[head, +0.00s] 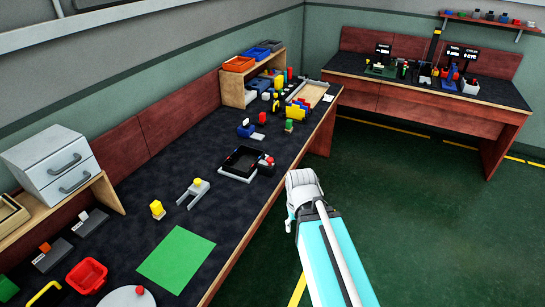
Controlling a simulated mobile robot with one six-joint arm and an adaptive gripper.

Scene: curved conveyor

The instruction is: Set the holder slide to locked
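No part is clearly readable as the holder slide at this size. A black square frame on a light base (241,162) lies near the front edge of the long bench, with a small red and dark part (266,162) at its right side. A grey forked holder (194,193) with a yellow knob lies to its left. I cannot tell whether either carries the slide or how a slide is set. My gripper (292,212) is low in the middle of the view, over the floor beside the bench and apart from everything. Its fingers are too small and hidden to read.
The long bench (175,165) carries a green mat (177,258), a red bin (87,275), a grey drawer unit (52,163) and several coloured blocks farther back. A second bench (425,96) with small devices stands at the back right. The green floor (410,215) between is clear.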

